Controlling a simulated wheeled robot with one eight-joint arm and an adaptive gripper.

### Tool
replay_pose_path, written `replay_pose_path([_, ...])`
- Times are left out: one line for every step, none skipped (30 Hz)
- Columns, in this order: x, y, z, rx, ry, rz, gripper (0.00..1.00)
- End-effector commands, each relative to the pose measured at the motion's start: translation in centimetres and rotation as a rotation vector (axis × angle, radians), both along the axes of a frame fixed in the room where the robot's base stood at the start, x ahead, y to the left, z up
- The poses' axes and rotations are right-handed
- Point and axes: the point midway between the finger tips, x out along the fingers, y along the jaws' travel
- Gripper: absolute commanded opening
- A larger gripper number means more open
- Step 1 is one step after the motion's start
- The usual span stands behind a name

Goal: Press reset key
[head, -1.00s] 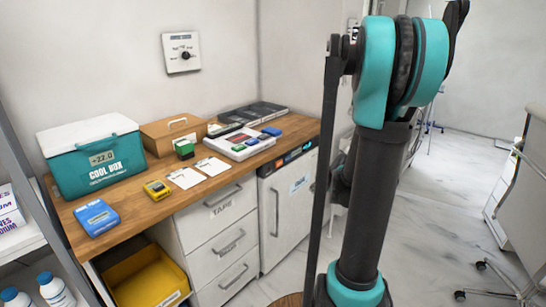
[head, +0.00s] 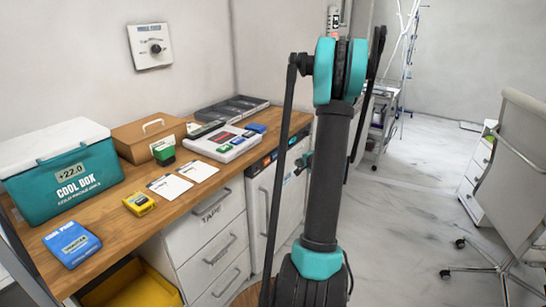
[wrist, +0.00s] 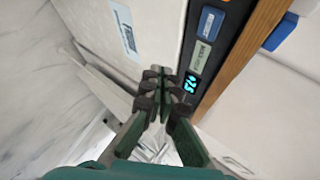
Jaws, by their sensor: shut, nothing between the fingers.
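A dark control panel (wrist: 221,42) runs along the top of the white under-counter fridge in the wrist view. It carries a blue key (wrist: 209,22), a pale green key (wrist: 199,56) and a lit cyan display (wrist: 190,84). The key lettering is too small to read, so I cannot tell which is reset. The panel (head: 264,163) also shows in the head view, partly behind my arm. My gripper (wrist: 157,84) is shut and empty, its tips close to the display end of the panel in the picture. I cannot tell whether they touch.
The wooden counter (head: 120,232) holds a teal cool box (head: 75,185), a wooden box, a blue device, a yellow device, cards and a multi-button unit (head: 222,143). White drawers (head: 205,245) stand left of the fridge (head: 258,205). A chair (head: 515,155) is at right; open floor lies between.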

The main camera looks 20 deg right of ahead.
Motion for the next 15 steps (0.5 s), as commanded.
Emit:
replay_pose_path([0.0,0.0,0.0,0.000,0.000,0.000,0.00])
replay_pose_path([0.0,0.0,0.0,-0.001,0.000,0.001,0.00])
replay_pose_path([0.0,0.1,0.0,0.000,0.000,0.001,0.00])
replay_pose_path([0.1,0.1,0.0,0.000,0.000,0.001,0.00])
replay_pose_path([0.1,0.2,0.0,0.000,0.000,0.001,0.00])
replay_pose_path([0.3,0.3,0.0,-0.001,0.000,0.003,0.00])
replay_pose_path([0.4,0.4,0.0,-0.001,0.000,0.003,0.00])
replay_pose_path([0.6,0.6,0.0,-0.001,0.000,0.003,0.00])
replay_pose_path([0.9,0.8,0.0,-0.001,0.000,0.003,0.00])
replay_pose_path([1.1,1.0,0.0,0.000,0.001,0.003,0.00])
replay_pose_path([1.4,1.2,0.0,-0.001,0.001,0.004,0.00])
replay_pose_path([1.8,1.5,0.0,-0.001,0.001,0.005,0.00])
replay_pose_path([2.1,1.8,0.0,-0.001,0.001,0.005,0.00])
replay_pose_path([2.4,2.0,0.0,-0.001,0.000,0.004,0.00])
replay_pose_path([2.8,2.4,0.0,-0.002,0.000,0.005,0.00])
